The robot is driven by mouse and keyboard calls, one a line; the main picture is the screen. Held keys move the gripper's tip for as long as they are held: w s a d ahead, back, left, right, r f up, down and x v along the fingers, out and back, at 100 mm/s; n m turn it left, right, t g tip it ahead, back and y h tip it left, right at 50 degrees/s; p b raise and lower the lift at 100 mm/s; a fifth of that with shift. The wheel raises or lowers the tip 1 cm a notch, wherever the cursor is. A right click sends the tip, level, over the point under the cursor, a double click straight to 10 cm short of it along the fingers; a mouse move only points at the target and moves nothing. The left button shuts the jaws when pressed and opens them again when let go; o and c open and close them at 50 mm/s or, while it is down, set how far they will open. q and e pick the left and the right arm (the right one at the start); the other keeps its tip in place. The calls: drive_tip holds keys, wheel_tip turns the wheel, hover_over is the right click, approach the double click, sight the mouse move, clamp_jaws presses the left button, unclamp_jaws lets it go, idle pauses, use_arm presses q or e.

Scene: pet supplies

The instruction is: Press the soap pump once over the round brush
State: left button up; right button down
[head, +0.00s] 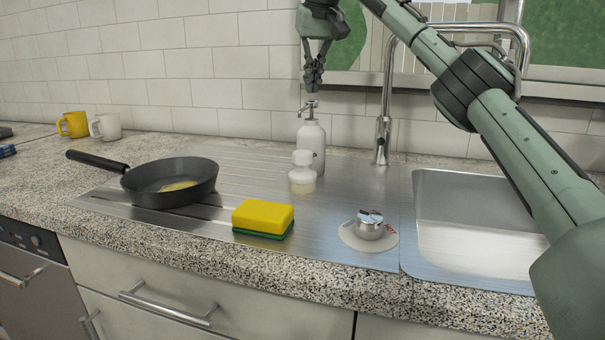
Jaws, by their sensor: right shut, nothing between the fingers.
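The soap pump (312,139) is a white bottle with a metallic pump head. It stands upright on the steel drainboard near the back wall. The round brush (302,174), white with a knob-like handle, stands just in front of the bottle and covers part of its lower left. The pump's spout points left and toward the front, roughly above the brush. My right gripper (313,86) is shut and empty, pointing down just above the pump head. A small gap seems to show between fingertips and pump. My left gripper is out of view.
A black frying pan (170,184) is at the left, and a yellow and green sponge (263,218) lies in front. A metal knob-like item (369,226) sits on a pale disc. The tap (382,135) stands close right of the bottle, beside the sink (470,245).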

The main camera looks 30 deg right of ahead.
sight(312, 100)
drive_tip(key=shift+f, duration=0.1)
drive_tip(key=shift+f+b, duration=0.95)
drive_tip(key=shift+f, duration=0.6)
drive_tip(key=shift+r+p, duration=1.5)
drive_tip(key=shift+p, duration=0.05)
wheel_tip(312, 100, up, 2)
drive_tip(key=shift+r+p, duration=0.15)
drive_tip(key=shift+p, duration=0.2)
drive_tip(key=shift+r, duration=1.9)
